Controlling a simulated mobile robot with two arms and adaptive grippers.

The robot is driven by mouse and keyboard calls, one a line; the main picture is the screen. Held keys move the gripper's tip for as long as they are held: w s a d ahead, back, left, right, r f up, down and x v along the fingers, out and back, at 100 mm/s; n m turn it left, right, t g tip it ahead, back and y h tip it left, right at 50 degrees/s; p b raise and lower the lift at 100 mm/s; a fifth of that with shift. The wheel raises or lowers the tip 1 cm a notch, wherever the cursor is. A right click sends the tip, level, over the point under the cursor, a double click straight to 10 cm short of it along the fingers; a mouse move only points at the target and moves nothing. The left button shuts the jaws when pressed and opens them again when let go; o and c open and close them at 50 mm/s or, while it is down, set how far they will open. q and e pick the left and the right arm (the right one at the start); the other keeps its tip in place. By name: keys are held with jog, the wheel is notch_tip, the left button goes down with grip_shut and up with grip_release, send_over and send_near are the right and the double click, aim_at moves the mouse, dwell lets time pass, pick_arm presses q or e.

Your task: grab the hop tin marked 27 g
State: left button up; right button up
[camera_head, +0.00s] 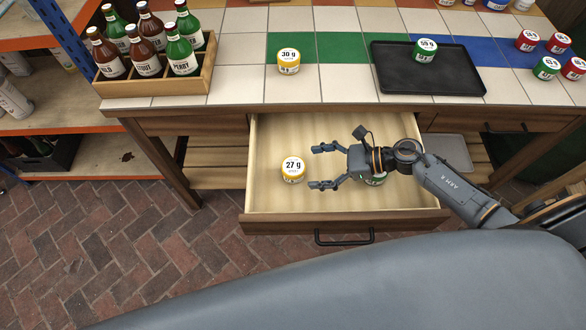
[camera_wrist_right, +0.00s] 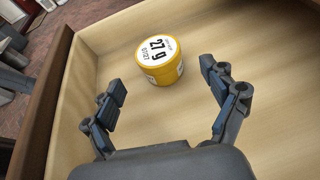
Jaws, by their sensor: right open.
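The hop tin marked 27 g (camera_head: 292,169) is yellow with a white lid and stands upright in the left part of the open drawer (camera_head: 400,192). It also shows in the right wrist view (camera_wrist_right: 160,62), ahead of the fingers. My right gripper (camera_head: 318,166) is over the drawer, open and empty, its fingers pointing left at the tin with a small gap between. In the wrist view the right gripper (camera_wrist_right: 160,95) has its fingers spread wide on either side, short of the tin. My left gripper is not in view.
Another tin, green (camera_head: 374,181), stands in the drawer, partly hidden under my right gripper. On the tiled counter are a yellow 30 g tin (camera_head: 289,61), a black tray (camera_head: 446,82) with a green 59 g tin (camera_head: 425,50), and a bottle crate (camera_head: 160,87). Several tins stand at the right.

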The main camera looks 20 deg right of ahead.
aim_at(293, 169)
jog(key=x, duration=0.6)
jog(key=shift+w+a+f, duration=0.15)
jog(key=shift+a+f, duration=0.05)
jog(key=shift+a, duration=0.15)
jog(key=c, duration=1.2)
jog(key=shift+r, duration=0.1)
jog(key=shift+c, duration=0.2)
